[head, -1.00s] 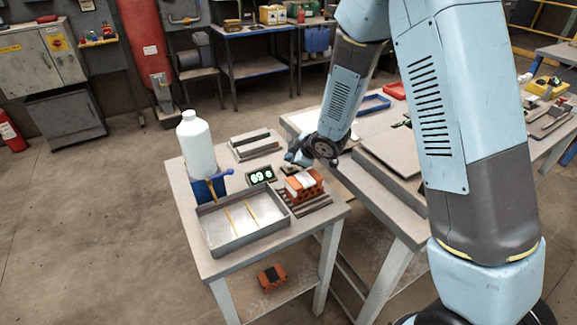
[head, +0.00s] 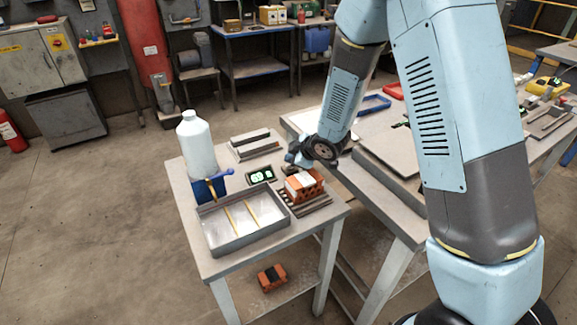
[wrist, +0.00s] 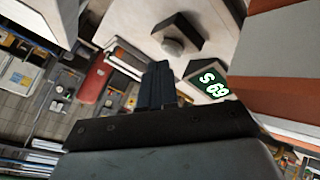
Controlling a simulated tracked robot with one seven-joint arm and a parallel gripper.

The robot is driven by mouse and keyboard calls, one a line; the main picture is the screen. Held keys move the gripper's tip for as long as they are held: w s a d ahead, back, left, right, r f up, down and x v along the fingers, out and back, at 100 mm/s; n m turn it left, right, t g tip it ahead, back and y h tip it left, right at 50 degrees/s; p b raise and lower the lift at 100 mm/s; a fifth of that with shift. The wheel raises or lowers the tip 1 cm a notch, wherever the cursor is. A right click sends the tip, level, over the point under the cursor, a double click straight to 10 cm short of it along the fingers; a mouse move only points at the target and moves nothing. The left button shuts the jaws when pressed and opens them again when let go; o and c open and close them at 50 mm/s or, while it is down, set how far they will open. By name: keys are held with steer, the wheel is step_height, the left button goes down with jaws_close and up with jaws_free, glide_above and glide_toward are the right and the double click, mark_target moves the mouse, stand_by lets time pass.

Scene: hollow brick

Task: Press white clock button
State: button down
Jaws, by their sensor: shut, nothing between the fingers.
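The clock is a small dark box with glowing green digits (head: 261,176) on the small table, beside the brick. It also shows in the wrist view (wrist: 210,80), where the digits are tilted. A dark block with a pale grey round cap (wrist: 175,46), which looks like the button, stands beyond the clock in the wrist view. In the head view it is mostly hidden behind the brick. My gripper (head: 293,158) is shut and empty, above the table near the clock and brick. Its dark fingers (wrist: 158,84) appear apart from the cap in the wrist view.
An orange brick with a white band (head: 304,186) stands on a slatted rack close to my gripper. A grey metal tray (head: 245,240), a white bottle (head: 197,146) and a blue holder (head: 207,189) occupy the table's left and front. A larger workbench (head: 350,182) adjoins at right.

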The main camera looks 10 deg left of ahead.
steer(key=shift+s+d+f, duration=0.1)
steer(key=shift+s+f, duration=0.1)
steer(key=shift+f, duration=0.25)
steer(key=shift+s+d+f, duration=0.1)
steer(key=shift+s+f, duration=0.05)
steer(key=shift+f, duration=0.3)
stand_by(0.7)
steer(key=shift+s+d+r, duration=0.1)
steer(key=shift+d+r, duration=0.05)
steer(key=shift+r, duration=3.15)
steer(key=shift+w, duration=0.2)
